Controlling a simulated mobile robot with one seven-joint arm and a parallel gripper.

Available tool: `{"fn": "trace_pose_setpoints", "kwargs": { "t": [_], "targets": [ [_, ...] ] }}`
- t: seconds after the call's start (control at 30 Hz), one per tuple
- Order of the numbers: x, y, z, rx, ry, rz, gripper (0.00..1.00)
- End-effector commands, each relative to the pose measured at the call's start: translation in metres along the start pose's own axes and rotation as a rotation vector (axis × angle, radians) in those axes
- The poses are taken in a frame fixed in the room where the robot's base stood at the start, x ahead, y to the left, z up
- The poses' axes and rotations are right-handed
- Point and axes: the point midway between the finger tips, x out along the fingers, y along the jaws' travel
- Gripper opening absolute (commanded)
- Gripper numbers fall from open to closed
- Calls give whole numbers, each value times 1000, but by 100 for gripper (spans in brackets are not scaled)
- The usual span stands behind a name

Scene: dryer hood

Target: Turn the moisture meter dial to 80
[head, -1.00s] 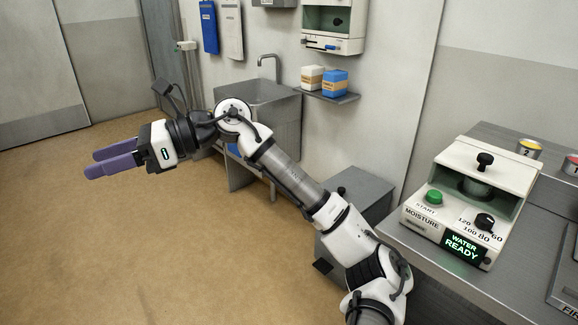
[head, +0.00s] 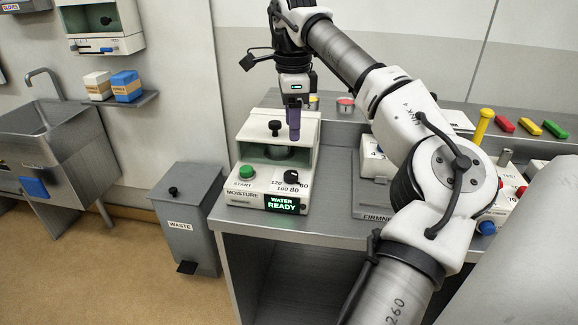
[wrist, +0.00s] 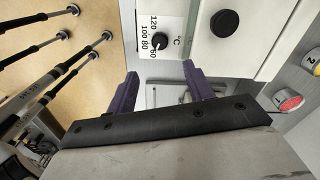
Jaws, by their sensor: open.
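The moisture meter (head: 262,186) is a white box on the bench, with a green START button (head: 247,172) and a lit display (head: 282,204) reading WATER READY. Its black dial (head: 291,177) sits at the front right, beside the printed numbers 120, 100, 80 and 60. The dial shows in the wrist view (wrist: 159,40) too; I cannot tell surely which number it points to. My gripper (head: 294,138) points down above the meter's right side, apart from the dial. In the wrist view its purple fingers (wrist: 160,72) are open and empty, with the dial beyond the gap between them.
A black knob (head: 275,127) stands up from the meter's top, close to my gripper. Yellow (head: 312,103) and red (head: 345,105) tins stand behind. The firmness device (head: 372,168) is to the right, partly behind my arm. A grey waste bin (head: 185,215) stands left of the bench.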

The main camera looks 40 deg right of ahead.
Motion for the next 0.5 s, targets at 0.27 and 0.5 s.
{"fn": "trace_pose_setpoints", "kwargs": {
  "t": [0.27, 0.5],
  "targets": [
    [60, 1, 1, -4, -4, 4, 52],
    [101, 0, 2, -4, -5, 2, 52]
  ]
}}
